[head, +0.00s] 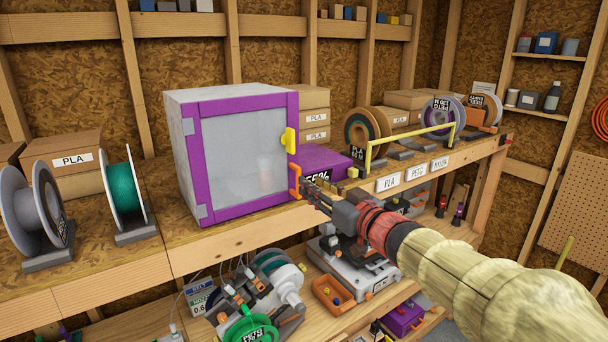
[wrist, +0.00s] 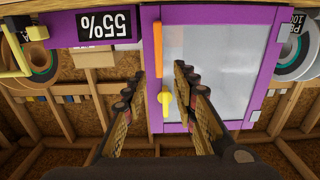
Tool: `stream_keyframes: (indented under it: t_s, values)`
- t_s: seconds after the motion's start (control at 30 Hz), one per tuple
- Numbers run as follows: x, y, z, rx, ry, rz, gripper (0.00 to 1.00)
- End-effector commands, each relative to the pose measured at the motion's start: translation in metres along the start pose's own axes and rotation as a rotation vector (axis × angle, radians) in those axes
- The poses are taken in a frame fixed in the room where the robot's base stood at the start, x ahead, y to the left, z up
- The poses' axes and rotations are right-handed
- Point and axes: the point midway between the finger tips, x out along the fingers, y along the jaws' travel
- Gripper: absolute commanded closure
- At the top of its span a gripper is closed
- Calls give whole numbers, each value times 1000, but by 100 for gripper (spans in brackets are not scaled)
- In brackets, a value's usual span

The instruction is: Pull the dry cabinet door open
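The dry cabinet (head: 180,150) is a grey box on the bench. Its door (head: 243,148) has a purple frame and a cloudy clear pane, and looks shut. Grey hinges sit on its left edge. On its right edge are a yellow latch (head: 290,140) and, lower down, an orange handle (head: 294,181). My gripper (head: 308,188) is just right of the orange handle in the head view. In the upside-down wrist view, my gripper (wrist: 160,72) is open and empty, its fingers spread either side of the orange handle (wrist: 159,48) and yellow latch (wrist: 166,108). Contact cannot be told.
A purple box with a 55% display (head: 318,160) stands right of the cabinet. A yellow rail (head: 410,134) and spools stand further right. A green spool (head: 124,190) stands left. A lower shelf holds a white machine (head: 352,262). The air before the door is clear.

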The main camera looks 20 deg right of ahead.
Motion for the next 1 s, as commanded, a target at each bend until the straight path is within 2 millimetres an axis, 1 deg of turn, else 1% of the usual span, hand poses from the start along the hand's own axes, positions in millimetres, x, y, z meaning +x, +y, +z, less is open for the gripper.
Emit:
stream_keyframes:
  t_s: [0.17, 0.4, 0.53, 0.7, 0.93, 1.0]
  values:
    - [17, 0, 1, 12, -4, 0, 72]
    - [54, 0, 0, 10, -3, 1, 72]
    - [68, 1, 0, 10, -3, 3, 72]
    - [77, 2, 1, 9, -3, 5, 72]
    - [77, 2, 1, 9, -2, 5, 72]
    - [77, 2, 1, 9, -2, 5, 75]
